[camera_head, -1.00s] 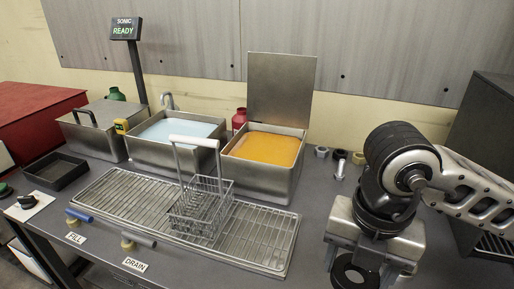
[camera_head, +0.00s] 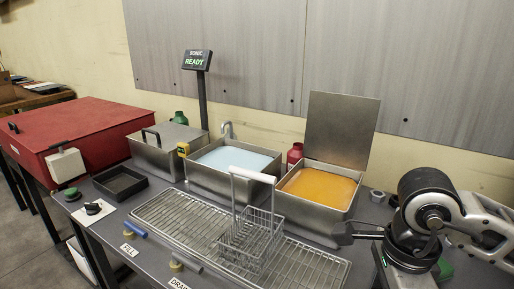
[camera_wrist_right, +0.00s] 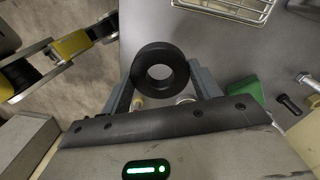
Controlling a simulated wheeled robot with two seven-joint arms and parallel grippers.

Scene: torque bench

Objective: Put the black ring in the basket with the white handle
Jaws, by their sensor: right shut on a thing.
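The black ring (camera_wrist_right: 160,72) is between the fingers of my right gripper (camera_wrist_right: 162,88), which is shut on it in the right wrist view. The basket (camera_head: 252,238) is a wire basket standing on the drain rack, with its white handle (camera_head: 251,175) upright above it. In the head view my right gripper (camera_head: 345,233) is at the right, beside the orange tank and to the right of the basket. My left gripper is not in view.
The wire drain rack (camera_head: 168,215) lies under the basket. Behind it stand a tank of blue liquid (camera_head: 222,160) and a tank of orange liquid (camera_head: 318,187) with a raised lid. A black tray (camera_head: 119,185) and a red box (camera_head: 80,130) are at the left.

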